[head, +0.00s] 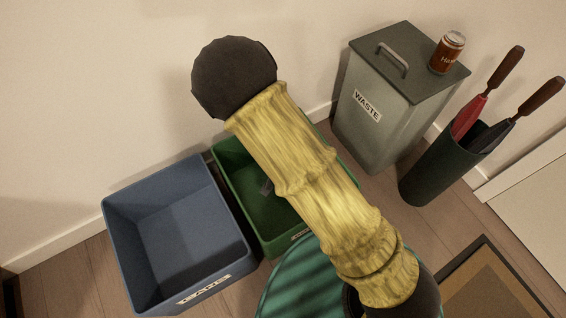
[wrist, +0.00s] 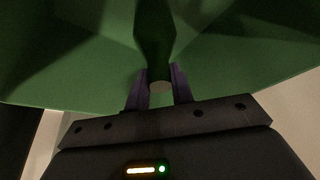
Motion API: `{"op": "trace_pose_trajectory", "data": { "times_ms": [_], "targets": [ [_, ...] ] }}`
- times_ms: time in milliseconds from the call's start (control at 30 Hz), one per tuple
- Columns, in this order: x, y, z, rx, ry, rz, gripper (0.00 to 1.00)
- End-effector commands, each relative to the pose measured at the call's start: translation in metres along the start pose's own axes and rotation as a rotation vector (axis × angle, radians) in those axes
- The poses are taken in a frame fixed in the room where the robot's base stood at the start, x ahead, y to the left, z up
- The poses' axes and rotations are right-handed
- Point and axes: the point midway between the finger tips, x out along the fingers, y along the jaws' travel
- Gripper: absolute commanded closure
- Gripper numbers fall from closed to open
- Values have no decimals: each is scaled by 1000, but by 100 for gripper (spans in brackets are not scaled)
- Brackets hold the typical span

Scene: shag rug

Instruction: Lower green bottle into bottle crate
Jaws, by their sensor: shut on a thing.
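The green bottle (wrist: 155,35) shows dark in the wrist view, with its neck end between my fingers. My gripper (wrist: 160,76) is shut on it. The bottle points away from my wrist, into the green crate (wrist: 70,85), whose walls and floor surround it in the picture. In the head view the green crate (head: 228,158) stands on the floor against the wall, largely covered by my arm. The bottle is not clearly visible there. I cannot tell whether its base touches the crate floor.
A blue crate (head: 112,232) labelled CANS stands just left of the green crate and looks empty. A grey waste bin (head: 376,128) with a brown can (head: 449,54) on its lid stands at right, beside a dark umbrella stand (head: 432,180). A framed mat (head: 495,285) lies lower right.

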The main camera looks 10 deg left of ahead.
Motion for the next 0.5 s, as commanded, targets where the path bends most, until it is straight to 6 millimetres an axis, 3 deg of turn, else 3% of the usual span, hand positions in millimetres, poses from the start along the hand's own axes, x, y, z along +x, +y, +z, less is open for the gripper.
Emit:
{"op": "trace_pose_trajectory", "data": {
  "times_ms": [500],
  "targets": [
    [6, 0, 2, 1, 1, 0, 100]
  ]
}}
